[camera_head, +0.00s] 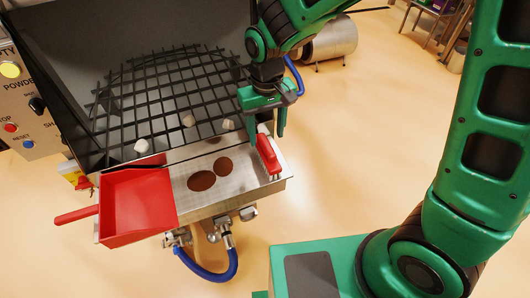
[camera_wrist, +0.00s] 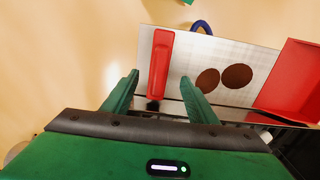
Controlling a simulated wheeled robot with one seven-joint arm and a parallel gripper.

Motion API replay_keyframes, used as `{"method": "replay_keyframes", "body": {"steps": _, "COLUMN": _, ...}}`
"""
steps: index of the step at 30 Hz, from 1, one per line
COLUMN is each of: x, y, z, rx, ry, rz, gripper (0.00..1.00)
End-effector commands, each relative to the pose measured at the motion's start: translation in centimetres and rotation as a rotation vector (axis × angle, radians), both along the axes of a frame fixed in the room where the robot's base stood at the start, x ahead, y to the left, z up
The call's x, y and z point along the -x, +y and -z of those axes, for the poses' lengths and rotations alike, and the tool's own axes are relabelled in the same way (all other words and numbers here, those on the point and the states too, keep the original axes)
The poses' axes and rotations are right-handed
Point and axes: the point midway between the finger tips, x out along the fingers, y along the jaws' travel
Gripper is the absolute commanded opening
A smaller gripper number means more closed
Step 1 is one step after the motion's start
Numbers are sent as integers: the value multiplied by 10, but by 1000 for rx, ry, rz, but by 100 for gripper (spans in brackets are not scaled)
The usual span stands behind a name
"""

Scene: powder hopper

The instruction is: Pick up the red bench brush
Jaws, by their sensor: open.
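The red bench brush (camera_head: 267,154) lies near the right end of the metal shelf (camera_head: 233,187) at the front of the hopper. In the wrist view its red handle (camera_wrist: 161,58) points away from my gripper, and its dark end is close to the fingers. My gripper (camera_head: 267,134) is open and empty, with its fingers pointing down just behind the brush. In the wrist view the brush lies ahead of the gap between the two fingertips (camera_wrist: 160,82). I cannot tell the exact height of the fingers above the shelf.
A red dustpan (camera_head: 138,203) sits at the shelf's left end, its handle sticking out left. Two brown powder patches (camera_head: 202,180) mark the shelf. Behind is the hopper's black grid (camera_head: 165,95) with several pale lumps. A control panel (camera_head: 25,110) stands left; a blue hose (camera_head: 213,277) hangs below.

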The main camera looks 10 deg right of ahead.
Motion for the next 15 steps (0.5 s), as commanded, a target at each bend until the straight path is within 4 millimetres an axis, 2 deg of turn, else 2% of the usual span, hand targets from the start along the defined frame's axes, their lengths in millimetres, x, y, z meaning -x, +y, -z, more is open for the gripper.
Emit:
{"method": "replay_keyframes", "body": {"steps": 3, "x": 0, "y": -1, "z": 15, "rx": 2, "ry": 2, "rz": 1, "gripper": 53}}
{"method": "replay_keyframes", "body": {"steps": 11, "x": -1, "y": -1, "z": 33, "rx": 2, "ry": 2, "rz": 2, "gripper": 53}}
{"method": "replay_keyframes", "body": {"steps": 15, "x": -1, "y": -1, "z": 54, "rx": 3, "ry": 3, "rz": 1, "gripper": 53}}
